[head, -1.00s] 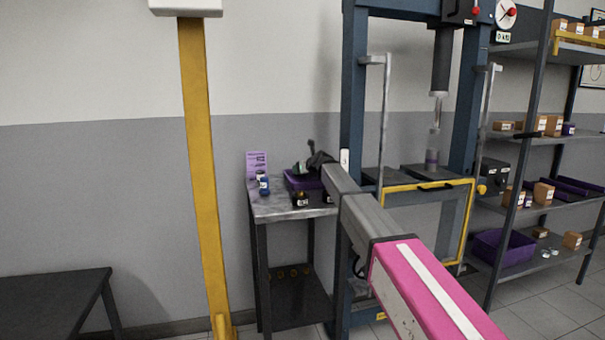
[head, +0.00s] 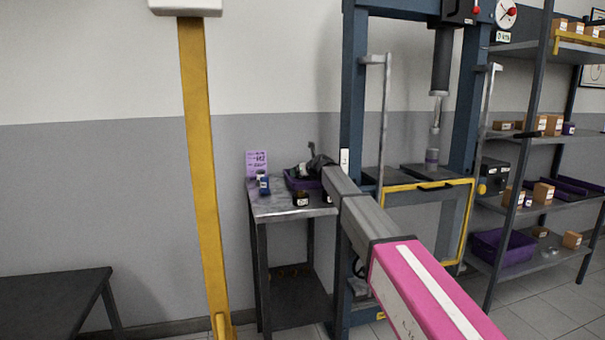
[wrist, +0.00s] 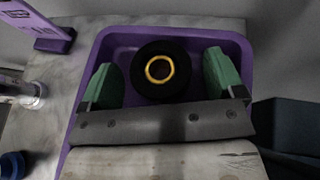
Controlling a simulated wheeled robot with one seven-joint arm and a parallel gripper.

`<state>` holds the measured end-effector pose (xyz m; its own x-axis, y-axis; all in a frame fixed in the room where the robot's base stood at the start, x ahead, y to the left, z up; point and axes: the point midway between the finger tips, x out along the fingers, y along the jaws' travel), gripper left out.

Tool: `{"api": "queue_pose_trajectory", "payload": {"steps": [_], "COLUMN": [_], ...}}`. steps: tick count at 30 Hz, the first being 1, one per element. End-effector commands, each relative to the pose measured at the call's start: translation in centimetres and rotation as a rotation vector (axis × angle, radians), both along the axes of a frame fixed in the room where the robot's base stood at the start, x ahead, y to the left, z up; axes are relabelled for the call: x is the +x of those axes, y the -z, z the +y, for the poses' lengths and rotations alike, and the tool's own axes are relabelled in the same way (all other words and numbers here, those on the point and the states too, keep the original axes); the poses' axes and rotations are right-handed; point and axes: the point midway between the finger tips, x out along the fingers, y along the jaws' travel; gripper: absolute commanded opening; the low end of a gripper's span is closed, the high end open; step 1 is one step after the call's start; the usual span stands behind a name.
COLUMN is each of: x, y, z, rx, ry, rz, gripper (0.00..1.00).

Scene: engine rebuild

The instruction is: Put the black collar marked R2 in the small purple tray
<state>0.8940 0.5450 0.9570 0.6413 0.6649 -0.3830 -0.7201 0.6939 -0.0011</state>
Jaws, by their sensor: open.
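The small purple tray (wrist: 91,60) sits on a metal side table; in the head view the tray (head: 291,184) is partly hidden by my arm. A black collar (wrist: 140,84) with a gold-coloured inner ring shows inside the tray's outline in the wrist view. No R2 mark is readable on it. My gripper (wrist: 162,70) is over the tray with its green fingers apart, one on each side of the collar. A gap shows between the collar and each finger. In the head view my gripper (head: 311,166) is small and dark at the tray.
The metal table (head: 265,210) also holds a blue item (head: 264,187), a small dark labelled part (head: 300,200) and a purple sign (head: 257,161). The blue press frame (head: 350,120) stands close on the right. A yellow post (head: 200,170) stands left.

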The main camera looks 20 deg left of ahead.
Motion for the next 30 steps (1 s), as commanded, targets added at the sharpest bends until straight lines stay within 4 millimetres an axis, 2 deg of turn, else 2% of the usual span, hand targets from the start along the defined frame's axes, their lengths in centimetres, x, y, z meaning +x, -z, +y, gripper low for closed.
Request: {"api": "queue_pose_trajectory", "payload": {"steps": [18, 22, 30], "x": [-6.9, -7.5, -7.5], "y": [-3.9, -4.3, -4.5], "z": [-7.0, -7.7, -7.8], "rx": [0.000, 0.000, 0.000], "ry": [0.001, 0.000, 0.000], "rz": [-0.001, 0.000, 0.000], "gripper": [0.88, 0.88, 0.88]}}
